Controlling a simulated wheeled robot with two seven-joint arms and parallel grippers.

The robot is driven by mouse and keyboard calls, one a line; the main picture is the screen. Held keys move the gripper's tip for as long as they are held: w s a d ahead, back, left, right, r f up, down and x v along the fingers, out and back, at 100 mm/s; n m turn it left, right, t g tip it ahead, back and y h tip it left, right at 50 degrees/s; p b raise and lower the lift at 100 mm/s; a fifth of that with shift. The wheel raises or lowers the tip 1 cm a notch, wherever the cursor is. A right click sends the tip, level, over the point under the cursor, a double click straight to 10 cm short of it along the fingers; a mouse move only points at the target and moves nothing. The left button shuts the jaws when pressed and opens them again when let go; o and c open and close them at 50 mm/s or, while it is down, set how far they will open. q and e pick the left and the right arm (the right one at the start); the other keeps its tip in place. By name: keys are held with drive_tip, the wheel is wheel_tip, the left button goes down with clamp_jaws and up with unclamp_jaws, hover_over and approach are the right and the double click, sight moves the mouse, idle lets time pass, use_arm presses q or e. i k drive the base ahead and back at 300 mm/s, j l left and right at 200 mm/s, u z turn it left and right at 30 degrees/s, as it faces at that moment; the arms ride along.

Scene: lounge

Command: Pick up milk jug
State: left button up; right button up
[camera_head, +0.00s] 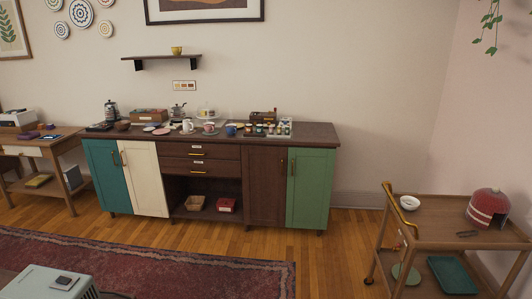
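A small white jug (188,127), which looks like the milk jug, stands upright on the top of the long dark sideboard (318,133) against the far wall. It is small in the picture, so its spout and handle are hard to make out. It stands in front of a metal pot (178,111) and to the left of a cup (209,128). A blue mug (231,130) is farther right. Neither of my grippers is in view.
Several jars (270,129) crowd the sideboard's middle right; its right end is bare. A wooden cart (450,216) stands at right, a side table (62,138) at left. A red rug (200,265) and open wood floor (325,250) lie in front.

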sight(187, 128)
drive_tip(key=i+l+u, duration=0.2)
drive_tip(key=i, duration=1.7)
drive_tip(key=i+j, duration=0.25)
drive_tip(key=i, duration=0.25)
drive_tip(key=i+j+u, duration=0.1)
drive_tip(key=i, duration=0.4)
drive_tip(key=i+j, duration=0.3)
drive_tip(key=i, duration=0.2)
